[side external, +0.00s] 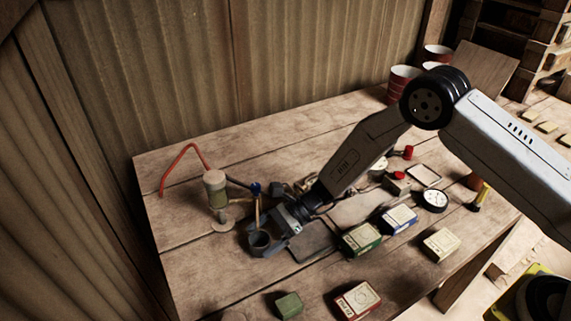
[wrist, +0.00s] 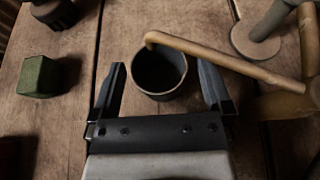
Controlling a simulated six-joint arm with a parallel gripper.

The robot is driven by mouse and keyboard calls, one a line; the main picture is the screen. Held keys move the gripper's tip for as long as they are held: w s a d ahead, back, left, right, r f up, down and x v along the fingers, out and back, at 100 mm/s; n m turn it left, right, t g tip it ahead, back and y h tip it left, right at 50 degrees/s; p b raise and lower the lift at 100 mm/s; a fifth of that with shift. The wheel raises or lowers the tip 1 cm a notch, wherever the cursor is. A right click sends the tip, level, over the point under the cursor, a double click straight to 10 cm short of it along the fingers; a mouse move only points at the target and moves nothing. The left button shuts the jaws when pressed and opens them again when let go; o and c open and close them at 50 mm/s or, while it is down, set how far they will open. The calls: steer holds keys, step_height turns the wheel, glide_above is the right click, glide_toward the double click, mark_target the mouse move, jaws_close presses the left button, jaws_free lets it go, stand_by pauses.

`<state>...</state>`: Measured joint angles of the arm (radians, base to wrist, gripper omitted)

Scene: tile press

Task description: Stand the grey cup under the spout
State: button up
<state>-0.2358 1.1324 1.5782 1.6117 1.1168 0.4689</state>
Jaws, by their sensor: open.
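The dark grey cup (side external: 259,241) stands upright on the wooden table. It also shows in the wrist view (wrist: 158,85), with its open mouth facing up. The tan spout (wrist: 225,62) crosses over the cup's right rim in the wrist view, and its bent tip lies over the far left part of the mouth. In the side view the spout (side external: 258,212) comes down just above the cup. My gripper (wrist: 162,70) is open, with one finger on each side of the cup. Gaps show between both fingers and the cup wall.
A pump-like stand (side external: 217,202) with a red hose (side external: 184,152) is left of the cup. A green block (side external: 289,304) lies at the front. Several boxes, including a green one (side external: 362,240), lie to the right.

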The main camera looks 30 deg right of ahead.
steer(key=v, duration=1)
steer(key=shift+d+r, duration=0.1)
steer(key=shift+d, duration=0.25)
steer(key=shift+s, duration=0.15)
steer(key=shift+s+d+r+n+h, duration=0.3)
steer(key=shift+s+n+h, duration=0.1)
steer(key=shift+s+n, duration=0.1)
steer(key=s+d+r+n+h, duration=0.1)
steer(key=s+d+n+h, duration=0.1)
steer(key=s+d+r+n+g+h, duration=0.1)
steer(key=s+d+n+h, duration=0.1)
steer(key=s, duration=0.1)
steer(key=s+d+r+n+h, duration=0.1)
steer(key=s+d+n+h, duration=0.1)
steer(key=s, duration=0.1)
steer(key=shift+s+d+r+n+g, duration=0.1)
steer(key=shift+d+n+g, duration=0.2)
steer(key=shift+d, duration=0.1)
steer(key=s+d+r+n+t+h, duration=0.4)
steer(key=s+d+n, duration=0.4)
steer(key=d+n, duration=0.2)
steer(key=r+h, duration=0.1)
steer(key=h, duration=0.1)
steer(key=shift+r+h, duration=0.2)
steer(key=shift+h, duration=0.1)
